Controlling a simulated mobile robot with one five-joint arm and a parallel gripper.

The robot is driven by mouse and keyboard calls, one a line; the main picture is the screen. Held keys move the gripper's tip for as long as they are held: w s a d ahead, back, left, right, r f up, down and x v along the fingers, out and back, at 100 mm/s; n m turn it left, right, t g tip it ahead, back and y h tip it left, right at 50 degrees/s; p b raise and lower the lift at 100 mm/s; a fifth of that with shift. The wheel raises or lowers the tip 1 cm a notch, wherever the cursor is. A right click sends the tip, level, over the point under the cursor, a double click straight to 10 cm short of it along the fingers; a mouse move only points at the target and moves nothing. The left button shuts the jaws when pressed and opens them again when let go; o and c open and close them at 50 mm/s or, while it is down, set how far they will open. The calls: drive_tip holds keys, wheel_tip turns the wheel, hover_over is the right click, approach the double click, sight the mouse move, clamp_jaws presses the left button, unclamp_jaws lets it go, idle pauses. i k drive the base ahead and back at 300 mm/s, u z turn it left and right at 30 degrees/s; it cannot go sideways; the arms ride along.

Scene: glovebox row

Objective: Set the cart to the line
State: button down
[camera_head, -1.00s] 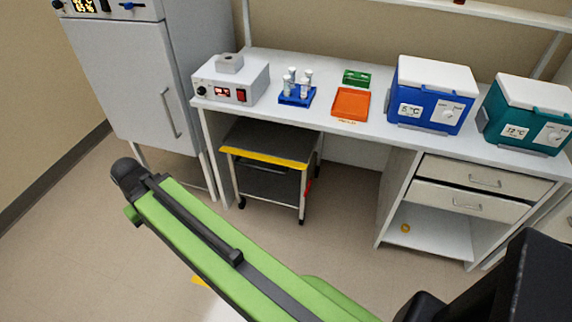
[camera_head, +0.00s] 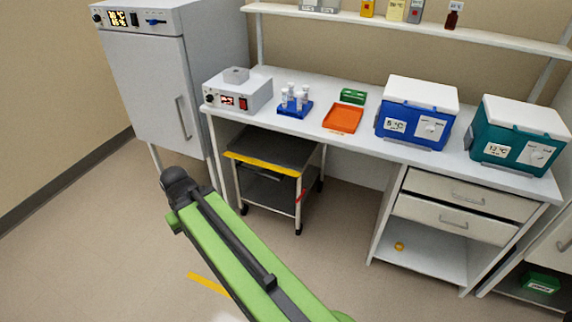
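The cart (camera_head: 268,182) is a small two-tier trolley with white legs, dark grey shelves and a yellow front edge. It stands on castors partly under the bench, in the gap left of the drawers. A red part shows on its right side. A yellow line (camera_head: 208,284) lies on the floor in front of the cart, partly hidden by my green arm. The cart is apart from this line. My arm reaches up from the bottom toward the cart's front left. Its dark end is in view, but no gripper fingers can be made out.
The white bench (camera_head: 375,135) carries a blue cooler (camera_head: 412,120), a teal cooler (camera_head: 517,142), an orange tray (camera_head: 343,118), a tube rack (camera_head: 294,109) and a white instrument (camera_head: 237,93). A tall grey cabinet (camera_head: 150,88) stands at left. Open floor lies in front.

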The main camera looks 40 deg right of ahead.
sight(276, 191)
drive_tip(key=z, duration=1.1)
drive_tip(key=i, duration=1)
drive_tip(key=u, duration=1.35)
drive_tip(key=k, duration=1.1)
drive_tip(key=u, duration=0.65)
drive_tip(key=i, duration=0.4)
drive_tip(key=z, duration=0.1)
